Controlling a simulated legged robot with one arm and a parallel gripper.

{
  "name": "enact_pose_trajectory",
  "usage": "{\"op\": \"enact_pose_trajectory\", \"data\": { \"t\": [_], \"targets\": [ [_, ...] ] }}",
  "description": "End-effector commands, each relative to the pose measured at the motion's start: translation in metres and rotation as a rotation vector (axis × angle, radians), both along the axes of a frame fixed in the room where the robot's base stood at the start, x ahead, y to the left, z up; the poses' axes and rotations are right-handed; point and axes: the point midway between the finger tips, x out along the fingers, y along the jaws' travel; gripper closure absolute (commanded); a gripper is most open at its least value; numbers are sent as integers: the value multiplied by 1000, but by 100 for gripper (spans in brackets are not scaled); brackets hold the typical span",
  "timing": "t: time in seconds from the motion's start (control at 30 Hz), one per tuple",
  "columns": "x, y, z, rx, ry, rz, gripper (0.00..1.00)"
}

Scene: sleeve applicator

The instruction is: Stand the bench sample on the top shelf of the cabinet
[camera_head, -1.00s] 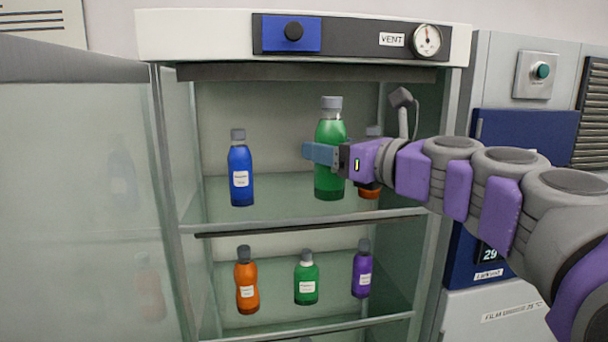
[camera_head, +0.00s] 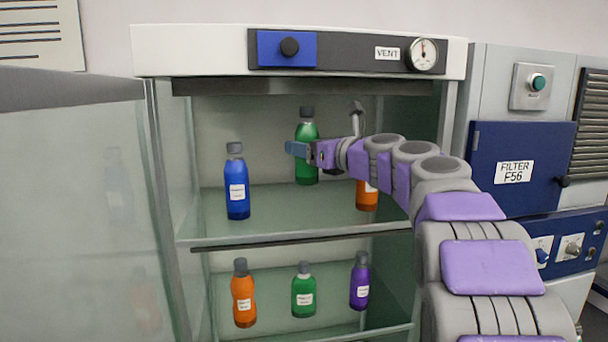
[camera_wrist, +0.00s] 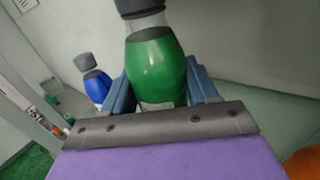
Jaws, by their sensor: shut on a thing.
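My gripper (camera_head: 300,150) is shut on a green bottle (camera_head: 307,171) with a dark cap. In the wrist view the green bottle (camera_wrist: 155,65) stands upright between the two blue fingers. The bottle is inside the open cabinet (camera_head: 290,240), over the back of the top shelf (camera_head: 275,222), between a blue bottle and an orange bottle. Its base looks at or just above the shelf surface; I cannot tell if it touches. My arm hides part of the right side of the shelf.
A blue bottle (camera_head: 236,185) stands left on the top shelf, an orange bottle (camera_head: 367,195) right, partly behind my arm. The lower shelf (camera_head: 280,332) holds orange, green and purple bottles. The glass door (camera_head: 75,210) stands open at left. A blue filter panel (camera_head: 520,170) is at right.

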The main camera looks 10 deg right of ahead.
Motion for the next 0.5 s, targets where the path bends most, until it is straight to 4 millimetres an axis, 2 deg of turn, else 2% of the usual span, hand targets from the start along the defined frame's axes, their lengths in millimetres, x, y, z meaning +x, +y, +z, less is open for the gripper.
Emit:
{"op": "enact_pose_trajectory", "data": {
  "t": [0.2, 0.5],
  "targets": [
    [17, 1, -2, -1, 3, 2, 83],
    [15, 1, -31, 1, 3, 2, 83]
  ]
}}
